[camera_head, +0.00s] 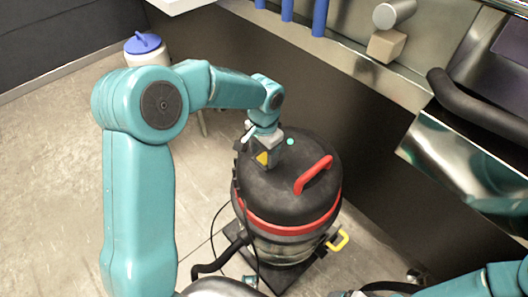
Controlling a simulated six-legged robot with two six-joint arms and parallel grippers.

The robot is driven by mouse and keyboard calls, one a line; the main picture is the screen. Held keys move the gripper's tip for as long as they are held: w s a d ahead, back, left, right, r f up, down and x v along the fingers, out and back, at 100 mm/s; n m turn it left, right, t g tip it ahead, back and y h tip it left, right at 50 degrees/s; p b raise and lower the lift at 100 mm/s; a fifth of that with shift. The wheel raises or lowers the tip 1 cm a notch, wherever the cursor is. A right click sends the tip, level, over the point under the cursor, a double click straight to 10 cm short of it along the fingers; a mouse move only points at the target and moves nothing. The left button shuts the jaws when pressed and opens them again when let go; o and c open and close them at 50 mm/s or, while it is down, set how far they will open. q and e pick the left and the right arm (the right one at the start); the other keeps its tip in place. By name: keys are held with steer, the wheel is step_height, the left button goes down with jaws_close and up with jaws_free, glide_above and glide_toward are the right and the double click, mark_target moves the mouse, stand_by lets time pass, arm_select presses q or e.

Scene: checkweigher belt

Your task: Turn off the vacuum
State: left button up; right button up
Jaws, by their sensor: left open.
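The vacuum (317,209) is a black drum with a red band and a red top handle (313,175). It stands on the floor at the centre. A small grey box with a yellow mark (263,158) is on its lid, with a small pale cyan spot (290,142) to the right. My left gripper (262,138) is open at the lid's back left, right at the grey box. I cannot tell whether it touches. The wrist hides part of the lid. My right arm shows at the lower right, but its gripper is not seen.
A dark hose (218,265) and thin cord run from the vacuum's left side. A yellow hook (338,241) sticks out at its right. A metal counter (345,60) lines the back. A white container with a blue lid (146,44) stands at the back left.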

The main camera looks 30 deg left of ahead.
mark_target(266, 156)
arm_select(q)
steer(key=c, duration=1.1)
steer(key=shift+o, duration=0.3)
steer(key=g+p, duration=0.1)
steer(key=p, duration=0.1)
steer(key=r+p, duration=0.1)
steer(key=p, duration=0.1)
steer(key=shift+w+d+g+y+p, duration=0.1)
steer(key=shift+w+g+y+p, duration=0.2)
steer(key=shift+w+g, duration=0.1)
steer(key=shift+f+g+p, duration=0.3)
steer(key=shift+g+p, duration=0.2)
steer(key=o, duration=1)
steer(key=shift+f, duration=0.1)
steer(key=shift+o, duration=0.2)
step_height(266, 156, up, 20)
steer(key=p, duration=0.1)
steer(key=shift+p, duration=0.4)
